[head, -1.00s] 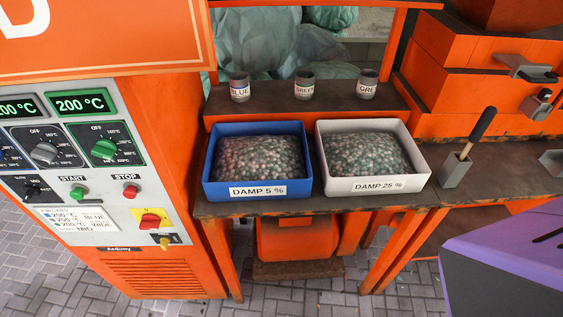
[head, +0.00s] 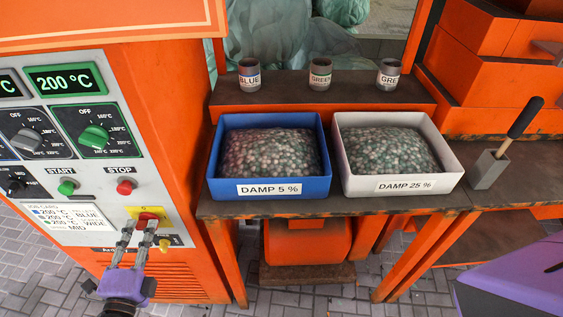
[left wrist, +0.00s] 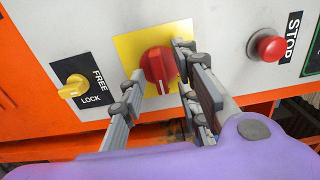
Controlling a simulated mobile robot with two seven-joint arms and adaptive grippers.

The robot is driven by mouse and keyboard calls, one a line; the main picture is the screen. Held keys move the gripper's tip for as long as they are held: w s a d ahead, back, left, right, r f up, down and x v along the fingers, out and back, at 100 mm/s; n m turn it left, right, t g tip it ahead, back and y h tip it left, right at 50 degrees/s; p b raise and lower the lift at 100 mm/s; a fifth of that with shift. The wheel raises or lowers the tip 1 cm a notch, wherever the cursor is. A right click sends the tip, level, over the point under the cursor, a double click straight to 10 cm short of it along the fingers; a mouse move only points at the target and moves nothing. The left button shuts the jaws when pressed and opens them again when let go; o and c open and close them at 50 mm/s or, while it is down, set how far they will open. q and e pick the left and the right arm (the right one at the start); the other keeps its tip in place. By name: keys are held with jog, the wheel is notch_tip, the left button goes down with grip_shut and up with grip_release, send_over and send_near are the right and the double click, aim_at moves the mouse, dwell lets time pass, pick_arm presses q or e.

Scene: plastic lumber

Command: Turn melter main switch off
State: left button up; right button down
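The melter main switch is a red rotary knob (left wrist: 158,66) on a yellow plate (left wrist: 126,44). In the head view the knob (head: 148,216) sits low on the melter's panel, partly behind my fingers. A white mark on it points toward the bottom of the left wrist view. My left gripper (head: 138,225) is at the switch, with its fingers apart on either side of the knob. In the left wrist view a gap shows between the left finger and the knob. The right finger is close to the knob; I cannot tell if it touches. My right gripper is not in view.
The red STOP button (head: 125,187) and green START button (head: 67,187) are near the switch. A yellow FREE/LOCK knob (left wrist: 73,87) sits beside the plate. The bench at right holds a blue bin (head: 214,170), a white bin (head: 458,178) and three cups.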

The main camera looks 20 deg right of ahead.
pick_arm(q)
jog(key=shift+w+d, duration=0.2)
jog(key=shift+w, duration=0.3)
jog(key=shift+c, duration=0.2)
grip_shut()
